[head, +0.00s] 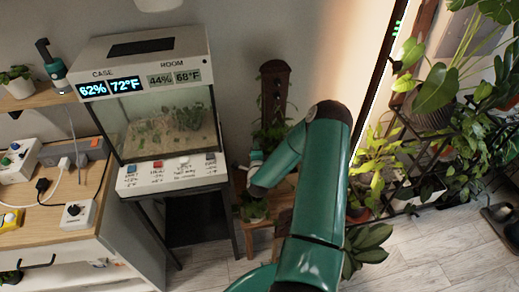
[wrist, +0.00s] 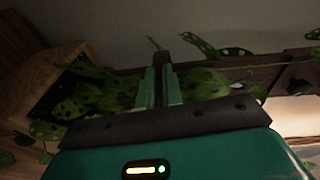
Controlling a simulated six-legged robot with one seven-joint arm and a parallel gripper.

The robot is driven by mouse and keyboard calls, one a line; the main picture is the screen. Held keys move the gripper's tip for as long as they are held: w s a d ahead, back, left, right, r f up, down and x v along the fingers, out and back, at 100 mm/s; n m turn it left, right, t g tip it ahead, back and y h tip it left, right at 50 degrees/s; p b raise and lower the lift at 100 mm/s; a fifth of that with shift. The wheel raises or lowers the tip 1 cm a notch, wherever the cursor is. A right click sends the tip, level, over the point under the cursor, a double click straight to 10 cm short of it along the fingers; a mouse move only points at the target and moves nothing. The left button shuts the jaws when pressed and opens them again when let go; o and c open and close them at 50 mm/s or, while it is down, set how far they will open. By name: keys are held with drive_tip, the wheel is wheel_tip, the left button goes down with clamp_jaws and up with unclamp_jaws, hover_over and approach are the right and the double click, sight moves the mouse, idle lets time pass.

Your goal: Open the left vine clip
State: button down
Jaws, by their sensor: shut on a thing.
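My gripper (wrist: 160,80) is at the wooden plant post, with its two fingers close together on a small dark piece (wrist: 160,58), which I take to be the left vine clip. The fingers hide most of it, and I cannot see whether the clip is open. Holed green leaves (wrist: 95,92) lie around and behind the fingers. The brown post (wrist: 225,72) runs sideways across the wrist view. In the head view, the post (head: 274,82) stands upright against the wall, and my arm hides part of the plant below it.
A second dark piece (wrist: 300,87) sits on the post at the right. A glass case (head: 168,120) on a stand is left of my arm. A wooden bench (head: 262,238) with pots is below. A plant rack (head: 440,150) fills the right.

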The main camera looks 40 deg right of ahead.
drive_tip(key=shift+w+a, duration=0.3)
drive_tip(key=c, duration=1.4)
unclamp_jaws()
drive_tip(key=shift+c, duration=0.2)
drive_tip(key=shift+o, duration=0.5)
drive_tip(key=shift+s+d, duration=0.1)
drive_tip(key=shift+d, duration=0.1)
drive_tip(key=s+a+r, duration=0.7)
drive_tip(key=s+r, duration=0.4)
drive_tip(key=r, duration=0.2)
drive_tip(key=shift+s+a, duration=0.25)
drive_tip(key=shift+s, duration=0.15)
drive_tip(key=shift+c, duration=0.5)
